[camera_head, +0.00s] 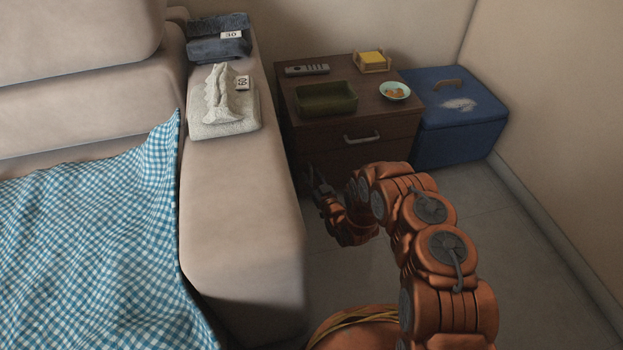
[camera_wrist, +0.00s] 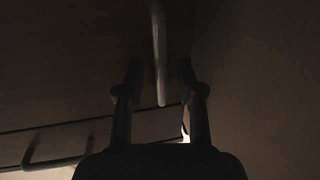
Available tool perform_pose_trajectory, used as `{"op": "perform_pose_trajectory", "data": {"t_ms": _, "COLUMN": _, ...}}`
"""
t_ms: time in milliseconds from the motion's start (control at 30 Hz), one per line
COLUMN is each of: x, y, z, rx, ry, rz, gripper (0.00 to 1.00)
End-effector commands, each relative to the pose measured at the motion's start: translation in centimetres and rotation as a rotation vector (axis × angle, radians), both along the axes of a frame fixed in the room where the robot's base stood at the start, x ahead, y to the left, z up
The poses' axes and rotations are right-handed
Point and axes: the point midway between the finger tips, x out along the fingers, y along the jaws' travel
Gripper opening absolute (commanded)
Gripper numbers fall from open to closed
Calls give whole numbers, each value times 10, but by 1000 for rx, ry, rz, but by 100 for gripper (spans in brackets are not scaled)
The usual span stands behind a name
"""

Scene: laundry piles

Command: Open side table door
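The side table (camera_head: 345,72) is dark brown wood and stands right of the sofa arm. Its upper drawer front has a metal handle (camera_head: 362,138), and a similar handle shows at lower left in the wrist view (camera_wrist: 55,163). The lower door is mostly hidden behind my arm in the head view. In the wrist view, a vertical bar handle (camera_wrist: 159,55) on a dark panel stands between the two fingers of my gripper (camera_wrist: 160,75). The fingers are open, with a gap on each side of the bar. In the head view my gripper (camera_head: 317,182) is low before the table.
A green tray (camera_head: 327,98), a remote (camera_head: 307,69), a yellow-topped holder (camera_head: 372,61) and a small bowl (camera_head: 395,91) are on the table. A blue box (camera_head: 460,125) stands right. The sofa arm (camera_head: 240,190) is close on the left. Floor (camera_head: 500,240) is clear at right.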

Motion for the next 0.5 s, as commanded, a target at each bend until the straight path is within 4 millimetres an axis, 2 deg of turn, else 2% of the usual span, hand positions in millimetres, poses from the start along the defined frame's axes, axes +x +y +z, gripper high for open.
{"op": "perform_pose_trajectory", "data": {"t_ms": 267, "x": 4, "y": 1, "z": 1, "rx": 1, "ry": -1, "rz": 0, "gripper": 37}}
{"op": "perform_pose_trajectory", "data": {"t_ms": 500, "x": 4, "y": 2, "z": 1, "rx": 1, "ry": -1, "rz": 0, "gripper": 14}}
